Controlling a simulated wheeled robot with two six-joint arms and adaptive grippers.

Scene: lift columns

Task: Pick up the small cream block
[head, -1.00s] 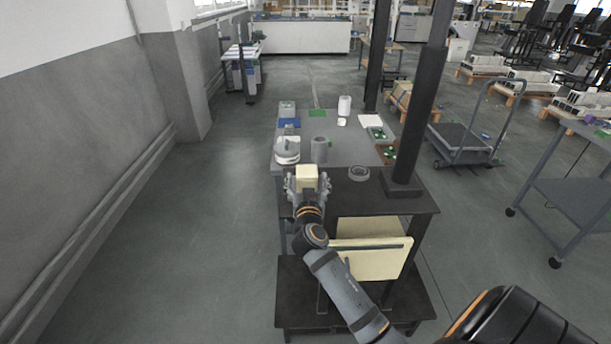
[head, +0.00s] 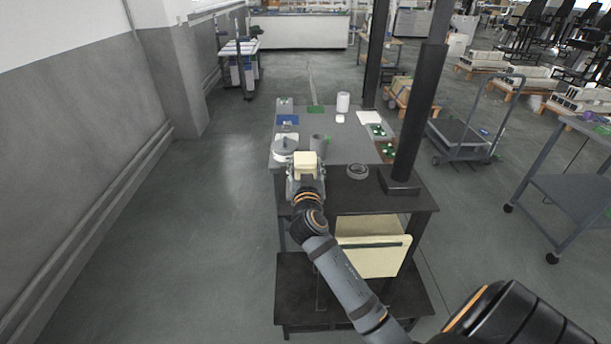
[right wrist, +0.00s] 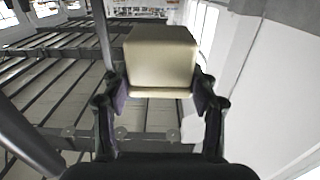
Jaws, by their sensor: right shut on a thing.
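The small cream block (head: 305,164) is between the fingers of my right gripper (head: 304,172) in the head view, over the near left part of the table. In the right wrist view the block (right wrist: 160,62) fills the space between both fingertips (right wrist: 160,95), which press on its sides. The right gripper is shut on it. The block looks raised above the table top, though the exact height is hard to tell. My left gripper is not in view.
The table (head: 350,190) has a dark near part with a grey ring (head: 357,171). A round lidded pot (head: 284,150) and a grey cylinder (head: 319,145) stand just beyond the gripper. A black post (head: 409,130) rises at right. Farther back are a white cylinder (head: 343,103) and a blue mat (head: 287,121).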

